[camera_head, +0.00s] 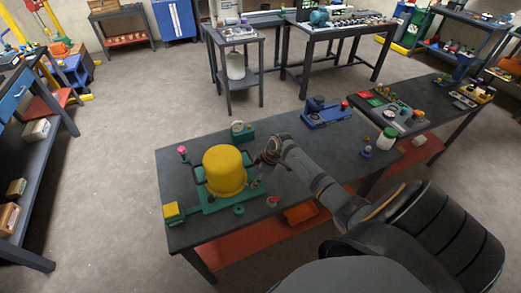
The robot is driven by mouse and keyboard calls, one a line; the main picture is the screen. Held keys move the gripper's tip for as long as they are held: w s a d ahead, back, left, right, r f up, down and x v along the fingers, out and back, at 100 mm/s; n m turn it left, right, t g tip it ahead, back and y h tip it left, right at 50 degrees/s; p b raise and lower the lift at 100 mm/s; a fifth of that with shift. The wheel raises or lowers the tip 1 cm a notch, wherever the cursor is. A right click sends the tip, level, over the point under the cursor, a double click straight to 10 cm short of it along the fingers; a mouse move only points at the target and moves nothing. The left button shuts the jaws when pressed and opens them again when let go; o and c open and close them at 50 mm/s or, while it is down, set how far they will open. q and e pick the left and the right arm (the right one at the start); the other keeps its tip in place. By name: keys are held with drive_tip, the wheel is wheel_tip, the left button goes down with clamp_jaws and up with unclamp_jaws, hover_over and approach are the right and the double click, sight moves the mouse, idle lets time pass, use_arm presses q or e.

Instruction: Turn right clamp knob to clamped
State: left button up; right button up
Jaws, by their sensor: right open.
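A yellow cylindrical motor (224,170) stands upright on a green fixture plate (214,205) on the dark workbench (290,128). Dark clamp parts (198,177) show at the motor's left side. My right gripper (256,182) is at the motor's right side, pointing down, with its arm reaching in from the lower right. It is open, close to the right edge of the fixture. The right clamp knob is hidden or too small to make out beside the gripper, so its setting and any contact cannot be told. My left gripper is out of view.
A yellow-topped green block (173,212), a pink-topped post (183,153), a green device with a round dial (241,131), a green ring (239,209) and a red-topped piece (272,202) surround the fixture. A blue fixture (325,115) stands farther right.

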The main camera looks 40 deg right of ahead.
drive_tip(key=v, duration=0.8)
drive_tip(key=shift+r, duration=0.2)
drive_tip(key=shift+s+d, duration=0.1)
drive_tip(key=shift+s, duration=0.05)
